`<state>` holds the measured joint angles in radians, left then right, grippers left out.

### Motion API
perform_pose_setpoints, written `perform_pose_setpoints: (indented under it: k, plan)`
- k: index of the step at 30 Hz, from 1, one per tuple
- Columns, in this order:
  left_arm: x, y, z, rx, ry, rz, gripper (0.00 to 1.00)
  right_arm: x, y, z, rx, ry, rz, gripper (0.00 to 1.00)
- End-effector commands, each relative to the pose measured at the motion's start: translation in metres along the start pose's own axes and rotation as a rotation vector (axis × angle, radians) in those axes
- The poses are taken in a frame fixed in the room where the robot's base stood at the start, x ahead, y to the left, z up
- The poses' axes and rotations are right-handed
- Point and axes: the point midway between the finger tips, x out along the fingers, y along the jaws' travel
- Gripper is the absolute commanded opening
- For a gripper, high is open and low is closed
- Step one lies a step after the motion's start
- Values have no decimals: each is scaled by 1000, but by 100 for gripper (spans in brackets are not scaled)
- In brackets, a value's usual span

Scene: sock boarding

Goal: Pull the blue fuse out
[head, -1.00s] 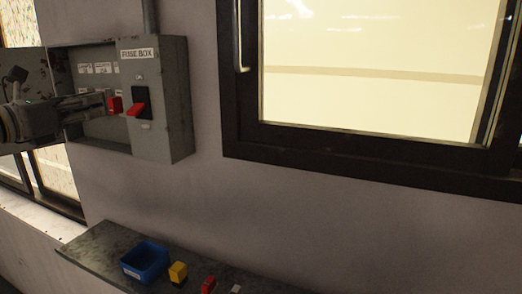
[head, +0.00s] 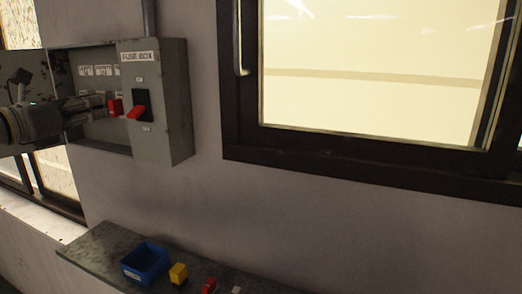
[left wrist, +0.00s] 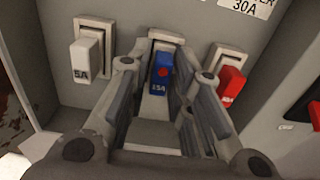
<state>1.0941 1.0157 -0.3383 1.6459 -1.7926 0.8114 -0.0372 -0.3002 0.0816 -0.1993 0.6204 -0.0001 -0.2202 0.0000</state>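The blue fuse (left wrist: 161,68), marked 15A, sits in the middle holder of the fuse box (head: 160,85). My left gripper (left wrist: 157,82) is open in front of it, with one finger on each side and visible gaps between the fingers and the fuse. In the head view my left gripper (head: 98,102) reaches into the open box from the left, and the blue fuse is hidden there. A white 5A fuse (left wrist: 84,58) sits to the left of the blue one and a red fuse (left wrist: 231,84) to the right. My right gripper is out of view.
The red switch handle (head: 136,112) sticks out of the box front, right of the fuses. Below, a shelf (head: 95,250) holds a blue bin (head: 146,262), a yellow block (head: 178,273) and a red block (head: 209,286). A dark-framed window (head: 370,70) is at right.

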Motion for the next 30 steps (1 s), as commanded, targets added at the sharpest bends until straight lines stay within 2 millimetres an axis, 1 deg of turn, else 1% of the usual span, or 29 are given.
perform_pose_setpoints:
  k: [1,5,12,30]
  plan:
    - [0,0,0,0,0,0,17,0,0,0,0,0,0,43]
    - [0,0,0,0,0,0,0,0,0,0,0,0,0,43]
    - [-1,0,0,0,-1,0,0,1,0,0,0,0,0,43]
    - [-20,0,-1,0,0,1,0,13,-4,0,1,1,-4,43]
